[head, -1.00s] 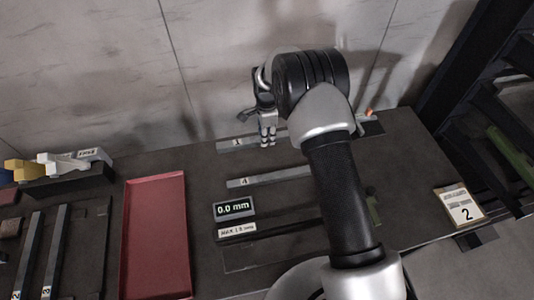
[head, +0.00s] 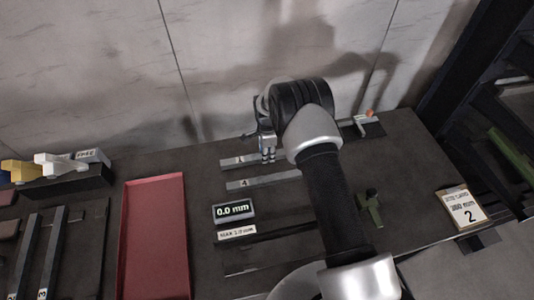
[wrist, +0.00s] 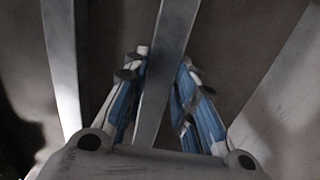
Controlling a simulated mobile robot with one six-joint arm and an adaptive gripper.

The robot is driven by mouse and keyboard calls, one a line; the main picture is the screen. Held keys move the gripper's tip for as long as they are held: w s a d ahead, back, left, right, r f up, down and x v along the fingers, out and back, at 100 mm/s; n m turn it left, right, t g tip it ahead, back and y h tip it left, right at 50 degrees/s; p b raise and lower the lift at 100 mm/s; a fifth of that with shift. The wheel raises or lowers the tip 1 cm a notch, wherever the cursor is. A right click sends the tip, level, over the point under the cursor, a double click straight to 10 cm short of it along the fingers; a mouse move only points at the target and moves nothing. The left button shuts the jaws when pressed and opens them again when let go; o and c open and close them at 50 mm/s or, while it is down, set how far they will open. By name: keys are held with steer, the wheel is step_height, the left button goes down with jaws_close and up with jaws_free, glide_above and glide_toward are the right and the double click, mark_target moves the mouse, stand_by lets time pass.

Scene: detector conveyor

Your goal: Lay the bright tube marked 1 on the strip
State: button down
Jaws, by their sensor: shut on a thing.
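The bright tube marked 1 (head: 236,161) is a long grey bar at the back of the bench. My gripper (head: 267,156) is shut on it, right of its label. In the wrist view the tube (wrist: 168,45) runs between the blue-padded fingers (wrist: 160,90). My arm hides the tube's right part in the head view. I cannot tell how high it is above the bench. A long dark strip (head: 275,232) lies nearer the front, partly behind my arm; I cannot tell if this is the task's strip.
A parallel tube marked 4 (head: 262,181) lies just in front. A display (head: 234,211) reads 0.0 mm. A red tray (head: 155,240) and tubes marked 2 (head: 22,255) and 3 (head: 55,250) are left. A green fixture (head: 370,208) stands right of my arm.

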steer(key=shift+f, duration=0.15)
steer(key=c, duration=1.3)
jaws_free()
step_height(320, 180, up, 12)
steer(key=shift+r+p, duration=0.25)
steer(key=shift+p, duration=0.55)
steer(key=s+d+r+n+t, duration=0.1)
steer(key=s+d+r+n, duration=0.25)
steer(key=r, duration=0.55)
steer(key=s+d+r+n+t, duration=0.1)
steer(key=s+d+r+n, duration=0.1)
steer(key=s+r, duration=0.5)
steer(key=s+d+r+n, duration=0.2)
steer(key=s+r, duration=0.1)
steer(key=r, duration=0.8)
steer(key=s+d+r+n+t, duration=0.1)
steer(key=s+n, duration=0.1)
steer(key=s, duration=0.5)
steer(key=s+d+r+n, duration=0.1)
steer(key=s+d+n, duration=0.1)
steer(key=s, duration=0.6)
steer(key=s+d+r+n+t, duration=0.1)
steer(key=s+n, duration=0.3)
steer(key=s, duration=0.4)
steer(key=shift+s+d+r+t, duration=0.2)
steer(key=shift+d+r+t, duration=0.1)
steer(key=shift+d, duration=0.15)
